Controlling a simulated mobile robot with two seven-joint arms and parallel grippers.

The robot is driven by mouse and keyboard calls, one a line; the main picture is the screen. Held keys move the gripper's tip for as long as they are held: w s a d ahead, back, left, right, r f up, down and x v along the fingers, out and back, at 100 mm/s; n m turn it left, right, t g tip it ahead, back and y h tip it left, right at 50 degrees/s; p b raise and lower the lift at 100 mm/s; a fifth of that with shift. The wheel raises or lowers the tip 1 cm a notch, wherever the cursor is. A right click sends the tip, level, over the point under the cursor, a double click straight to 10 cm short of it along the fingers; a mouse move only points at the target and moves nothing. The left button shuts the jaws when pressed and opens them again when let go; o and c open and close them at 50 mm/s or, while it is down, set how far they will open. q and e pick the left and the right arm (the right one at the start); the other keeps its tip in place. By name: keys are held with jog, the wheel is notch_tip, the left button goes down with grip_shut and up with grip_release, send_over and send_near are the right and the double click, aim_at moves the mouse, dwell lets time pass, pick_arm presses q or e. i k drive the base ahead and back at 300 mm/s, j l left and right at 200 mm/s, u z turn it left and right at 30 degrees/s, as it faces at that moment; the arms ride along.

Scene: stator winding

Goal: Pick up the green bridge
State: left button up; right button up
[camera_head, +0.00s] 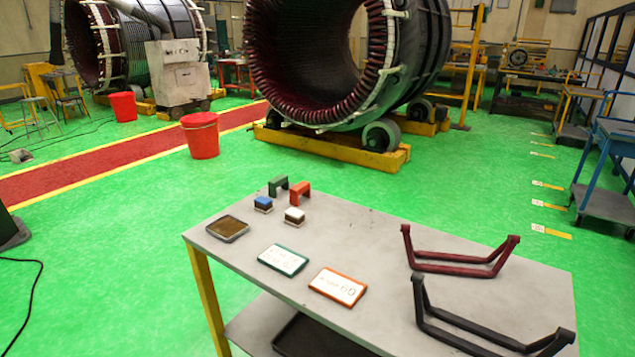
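The green bridge (278,186) is a small dark green arch standing upright near the far left corner of the grey table (380,235). An orange-red bridge (300,193) of similar shape stands close to its right. A small block with a blue top (263,204) is just in front of the green bridge. Neither of my grippers shows in the head view, and nothing is holding the green bridge.
On the table are a white-topped block (294,215), a brown-filled tray (228,228), a green-framed card (283,260), an orange-framed card (337,286), a dark red bent bar (460,268) and a black one (480,342). Large stators (345,70) and red buckets (201,136) stand behind.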

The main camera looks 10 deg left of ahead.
aim_at(282, 180)
jog(key=i+j+z, duration=0.15)
jog(key=j+z, duration=0.15)
jog(key=i+j+z, duration=0.1)
jog(key=j+z, duration=0.15)
jog(key=j, duration=0.25)
jog(key=i+j+z, duration=0.1)
jog(key=j, duration=0.35)
jog(key=j+z, duration=0.15)
jog(key=j, duration=0.3)
jog(key=i+j, duration=0.1)
jog(key=j, duration=0.5)
jog(key=i+j, duration=0.1)
jog(key=j, duration=0.55)
jog(key=i+j+z, duration=0.1)
jog(key=j, duration=0.5)
